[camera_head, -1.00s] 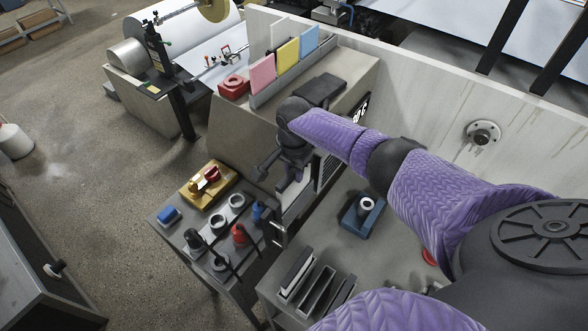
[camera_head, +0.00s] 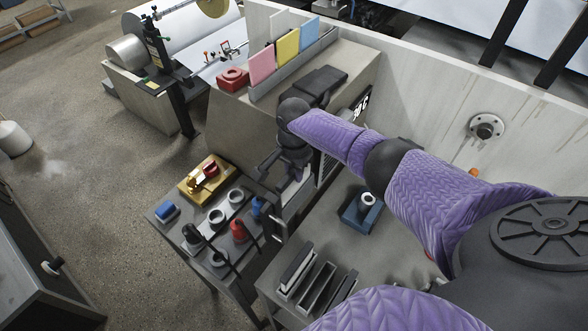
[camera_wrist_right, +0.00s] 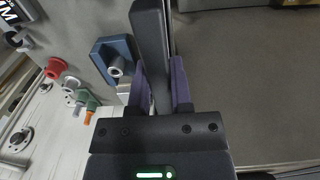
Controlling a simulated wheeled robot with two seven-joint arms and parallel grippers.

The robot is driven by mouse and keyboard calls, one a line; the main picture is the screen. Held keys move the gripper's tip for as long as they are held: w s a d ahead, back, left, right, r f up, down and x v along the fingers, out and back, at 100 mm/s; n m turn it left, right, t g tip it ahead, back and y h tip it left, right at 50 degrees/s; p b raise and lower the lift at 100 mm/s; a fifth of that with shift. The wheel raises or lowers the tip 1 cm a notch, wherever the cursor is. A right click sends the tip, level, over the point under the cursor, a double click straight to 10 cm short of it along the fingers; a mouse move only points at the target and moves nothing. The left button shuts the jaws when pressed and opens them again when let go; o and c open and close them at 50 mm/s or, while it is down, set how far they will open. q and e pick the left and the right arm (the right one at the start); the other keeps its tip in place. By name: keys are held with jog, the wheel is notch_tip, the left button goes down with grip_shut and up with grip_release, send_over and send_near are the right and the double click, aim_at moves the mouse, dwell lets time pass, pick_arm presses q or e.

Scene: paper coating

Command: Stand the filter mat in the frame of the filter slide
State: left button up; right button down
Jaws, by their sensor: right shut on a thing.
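My right gripper (camera_head: 283,172) is beside the front of the beige unit in the head view. In the right wrist view its purple fingers (camera_wrist_right: 160,88) are shut on a dark grey slab, which I take for the filter mat (camera_wrist_right: 151,35), seen edge-on. In the head view a pale flat panel (camera_head: 289,196) shows just below the gripper, by what looks like the filter slide's frame (camera_head: 279,226). The wrist and fingers partly hide this spot, so I cannot tell whether the mat touches the frame. My left gripper is out of view.
A rack with upright slots (camera_head: 313,288) stands on the front bench. A blue block with a grey cylinder (camera_head: 363,209) is to its right. A side table (camera_head: 192,252) carries several bottles and rings and a yellow block (camera_head: 207,180). Coloured sheets (camera_head: 286,46) stand on the unit.

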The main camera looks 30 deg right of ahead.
jog(key=shift+f+b, duration=1.1)
jog(key=shift+f, duration=0.35)
jog(key=shift+c, duration=2.2)
grip_release()
notch_tip(320, 180, up, 10)
jog(key=shift+f+p, duration=0.1)
jog(key=shift+p, duration=1.15)
